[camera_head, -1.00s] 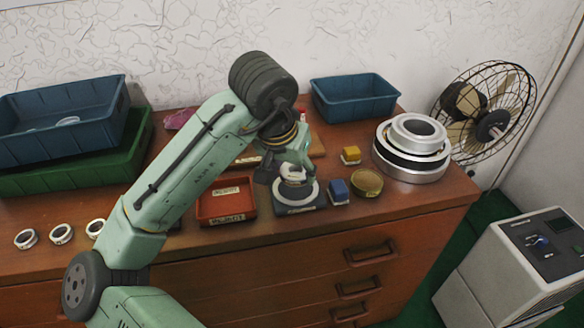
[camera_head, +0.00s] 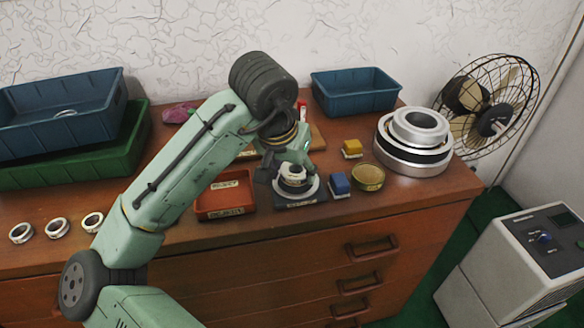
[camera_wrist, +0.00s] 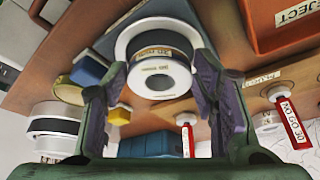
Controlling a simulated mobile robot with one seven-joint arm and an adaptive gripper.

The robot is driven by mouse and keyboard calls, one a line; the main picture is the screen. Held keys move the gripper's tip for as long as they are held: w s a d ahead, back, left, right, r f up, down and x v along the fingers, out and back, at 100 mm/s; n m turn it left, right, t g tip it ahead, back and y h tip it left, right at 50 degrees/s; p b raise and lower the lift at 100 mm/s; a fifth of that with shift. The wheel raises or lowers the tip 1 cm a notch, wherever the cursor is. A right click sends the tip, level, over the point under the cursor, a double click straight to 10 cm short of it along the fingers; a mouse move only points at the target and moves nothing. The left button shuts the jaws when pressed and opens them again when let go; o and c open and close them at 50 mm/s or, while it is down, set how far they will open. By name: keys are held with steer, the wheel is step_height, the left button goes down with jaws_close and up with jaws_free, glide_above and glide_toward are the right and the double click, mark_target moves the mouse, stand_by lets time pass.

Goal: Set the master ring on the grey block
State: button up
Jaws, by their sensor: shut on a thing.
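The master ring (camera_head: 293,178), white with a dark band, is at the white round seat on the grey block (camera_head: 319,194) near the dresser's front edge. My gripper (camera_head: 289,166) is over the block with its jaws shut on the ring. In the wrist view, the ring (camera_wrist: 160,75) lies between the two fingers of my gripper (camera_wrist: 160,80) and bears a label beginning with 30. The grey block (camera_wrist: 108,43) and its pale seat show behind it. I cannot tell whether the ring's underside touches the seat.
A red reject tray (camera_head: 225,196) stands just left of the block. A blue block (camera_head: 340,183), a brass-coloured dish (camera_head: 368,177) and a yellow block (camera_head: 352,148) are close on its right. Large stacked rings (camera_head: 413,150) stand farther right. Several loose rings (camera_head: 57,228) lie at the left.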

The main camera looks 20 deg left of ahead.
steer(key=shift+f+b, duration=0.55)
steer(key=shift+f, duration=0.3)
steer(key=shift+r, duration=0.1)
steer(key=shift+r+p, duration=0.2)
steer(key=shift+p, duration=0.15)
steer(key=shift+r+p, duration=0.45)
steer(key=shift+r, duration=0.1)
steer(key=shift+f, duration=0.15)
stand_by(0.4)
steer(key=shift+f+b, duration=0.4)
steer(key=shift+f, duration=0.25)
steer(key=shift+r, duration=0.2)
steer(key=shift+r+p, duration=0.65)
steer(key=shift+p, duration=0.2)
